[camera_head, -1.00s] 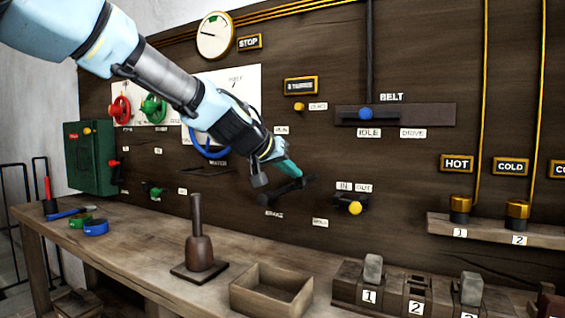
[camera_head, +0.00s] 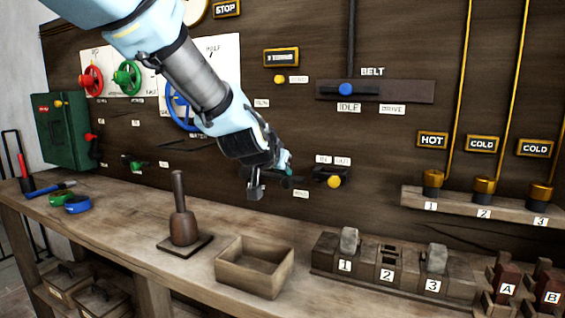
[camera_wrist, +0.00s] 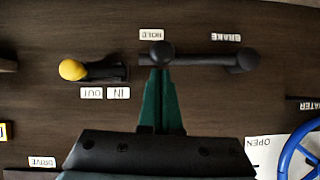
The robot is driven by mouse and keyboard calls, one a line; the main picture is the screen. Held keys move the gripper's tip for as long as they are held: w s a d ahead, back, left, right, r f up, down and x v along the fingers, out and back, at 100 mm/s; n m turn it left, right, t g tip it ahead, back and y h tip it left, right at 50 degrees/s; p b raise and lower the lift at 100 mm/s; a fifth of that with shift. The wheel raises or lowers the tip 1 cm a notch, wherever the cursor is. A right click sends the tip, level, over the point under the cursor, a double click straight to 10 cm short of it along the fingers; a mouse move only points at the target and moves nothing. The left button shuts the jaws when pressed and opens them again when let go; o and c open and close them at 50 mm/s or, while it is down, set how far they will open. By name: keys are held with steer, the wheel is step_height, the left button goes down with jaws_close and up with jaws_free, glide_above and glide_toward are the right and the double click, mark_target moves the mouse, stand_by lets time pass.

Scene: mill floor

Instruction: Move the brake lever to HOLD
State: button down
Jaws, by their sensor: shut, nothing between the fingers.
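The brake lever (camera_wrist: 200,61) is a dark bar on the wooden panel with a round black knob at each end, seen upside down in the wrist view. One knob is beside the HOLD label (camera_wrist: 152,35), the other beside the BRAKE label (camera_wrist: 226,37). My gripper (camera_wrist: 161,72) is shut, its green fingertips up against the HOLD-side knob. I cannot tell whether they touch it. In the head view my gripper (camera_head: 286,163) partly hides the lever (camera_head: 293,182), just above the HOLD label (camera_head: 300,194).
A yellow-knobbed IN/OUT lever (camera_head: 333,181) is close to the right. A blue valve wheel (camera_head: 180,112) is to the left. Below, the bench holds a mallet-like tool (camera_head: 182,222), an open wooden box (camera_head: 254,268) and numbered blocks (camera_head: 345,262).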

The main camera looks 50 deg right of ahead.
steer(key=shift+s+f, duration=0.15)
steer(key=shift+f, duration=0.25)
steer(key=shift+s+f, duration=0.1)
steer(key=shift+f, duration=0.3)
